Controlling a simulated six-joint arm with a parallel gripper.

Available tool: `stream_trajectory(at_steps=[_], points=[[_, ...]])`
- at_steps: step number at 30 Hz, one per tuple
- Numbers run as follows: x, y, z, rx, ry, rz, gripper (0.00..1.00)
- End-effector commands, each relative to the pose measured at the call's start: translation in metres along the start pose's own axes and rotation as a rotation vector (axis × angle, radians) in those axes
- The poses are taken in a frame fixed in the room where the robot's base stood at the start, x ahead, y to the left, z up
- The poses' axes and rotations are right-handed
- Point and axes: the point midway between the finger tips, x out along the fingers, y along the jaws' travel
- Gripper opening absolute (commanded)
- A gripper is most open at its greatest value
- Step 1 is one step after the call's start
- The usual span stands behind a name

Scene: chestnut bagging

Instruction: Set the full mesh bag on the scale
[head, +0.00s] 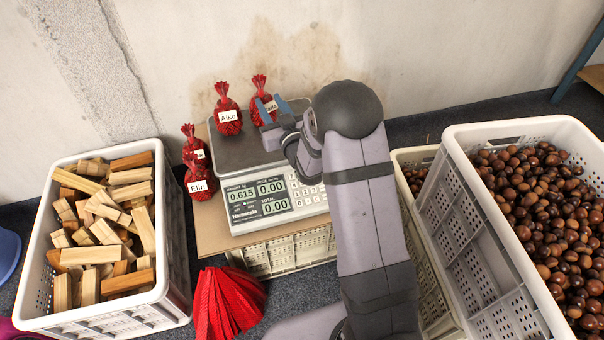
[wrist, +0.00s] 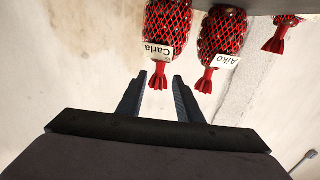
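The scale (head: 270,205) stands on a board, its display reading 0.615. A red mesh bag labelled Carla (head: 260,90) stands upright at the back of its grey plate, partly hidden by my gripper; it also shows inverted in the wrist view (wrist: 168,25). A bag labelled Aiko (head: 228,128) stands to its left, at the plate's back left; I cannot tell if it rests on the plate. My gripper (head: 274,108) is open at the Carla bag. In the wrist view, the bag's tied top lies between the fingertips (wrist: 160,77) with gaps on both sides.
Two more filled bags, one labelled Elin (head: 199,171), stand left of the scale. Crates of wood (head: 180,305) and chestnuts (head: 530,290) flank the setup. A pile of red mesh (head: 225,305) lies in front. The wall (head: 200,50) is close behind the bags.

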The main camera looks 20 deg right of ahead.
Motion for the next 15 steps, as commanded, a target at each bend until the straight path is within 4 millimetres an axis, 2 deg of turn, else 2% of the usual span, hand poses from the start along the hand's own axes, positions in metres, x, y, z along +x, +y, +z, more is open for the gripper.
stream_trajectory(at_steps=[5,8,11,15], points=[[-0.006,0.001,0.007,-0.004,-0.091,0.015,0.33],[-0.018,0.003,0.017,-0.005,-0.203,0.034,0.33],[-0.04,0.005,0.032,-0.006,-0.354,0.057,0.33],[-0.089,0.005,0.056,0.004,-0.598,0.088,0.33]])
